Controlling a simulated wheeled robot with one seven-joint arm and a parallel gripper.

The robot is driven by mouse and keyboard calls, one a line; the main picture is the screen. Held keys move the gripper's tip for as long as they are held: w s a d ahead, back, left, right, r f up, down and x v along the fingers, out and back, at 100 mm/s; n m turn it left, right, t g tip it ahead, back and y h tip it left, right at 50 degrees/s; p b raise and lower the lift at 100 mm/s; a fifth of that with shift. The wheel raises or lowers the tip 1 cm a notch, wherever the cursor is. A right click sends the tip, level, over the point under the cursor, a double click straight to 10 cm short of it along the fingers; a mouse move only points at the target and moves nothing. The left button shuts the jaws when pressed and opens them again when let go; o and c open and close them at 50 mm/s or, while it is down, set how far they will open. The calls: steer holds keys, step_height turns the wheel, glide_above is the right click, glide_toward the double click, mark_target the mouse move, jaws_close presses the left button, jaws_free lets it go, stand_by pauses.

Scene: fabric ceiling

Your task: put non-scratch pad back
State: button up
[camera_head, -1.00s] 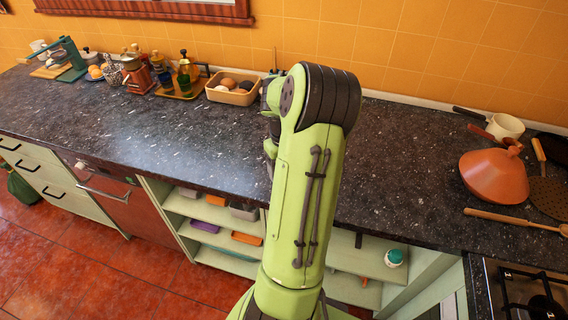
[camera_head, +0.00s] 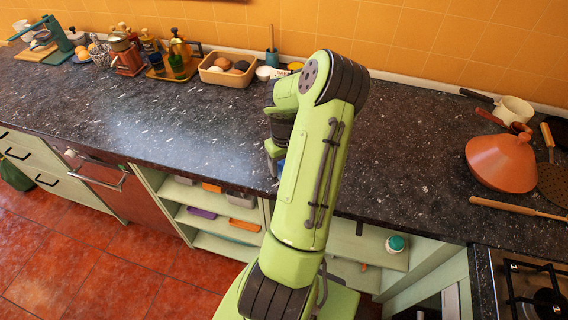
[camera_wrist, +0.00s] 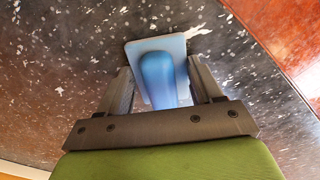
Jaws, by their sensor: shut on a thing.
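The non-scratch pad (camera_wrist: 158,75), a pale blue flat pad with a rounded blue handle, sits between my gripper's fingers in the wrist view. My gripper (camera_wrist: 160,88) is shut on its handle. In the head view my gripper (camera_head: 272,160) is over the front part of the dark counter, and a small bit of blue (camera_head: 281,166) shows beside it. My arm hides most of the pad there. The wrist view shows speckled counter beyond the pad; I cannot tell whether the pad touches it.
A wooden box (camera_head: 228,71) with round items, a teal holder (camera_head: 272,58) and a white item (camera_head: 264,73) stand at the back. A terracotta tagine (camera_head: 501,162) is at the right. Open shelves (camera_head: 210,214) lie below the counter edge.

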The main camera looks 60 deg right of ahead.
steer(key=o, duration=1.1)
step_height(320, 180, up, 12)
steer(key=p, duration=0.2)
steer(key=w+a+r+n+h, duration=0.1)
steer(key=w+a+r, duration=0.25)
steer(key=a, duration=0.25)
steer(key=w+a+r+n+t+h, duration=0.1)
steer(key=w+a+r, duration=0.1)
steer(key=a+r, duration=0.3)
steer(key=w+a+r+n+h, duration=0.1)
steer(key=w+a+r+n, duration=0.15)
steer(key=a, duration=0.45)
steer(key=s+a+r+n+t+y, duration=0.1)
steer(key=s+a, duration=0.1)
steer(key=a, duration=0.4)
steer(key=s+a+r+t+y, duration=0.1)
steer(key=s+a+t, duration=0.1)
steer(key=a, duration=0.4)
steer(key=s+a+r+n+t+y, duration=0.1)
steer(key=s+a, duration=0.2)
steer(key=a, duration=0.3)
steer(key=shift+s+r+n+t, duration=0.1)
steer(key=shift+s+n+t, duration=0.2)
steer(key=shift+s+n, duration=0.05)
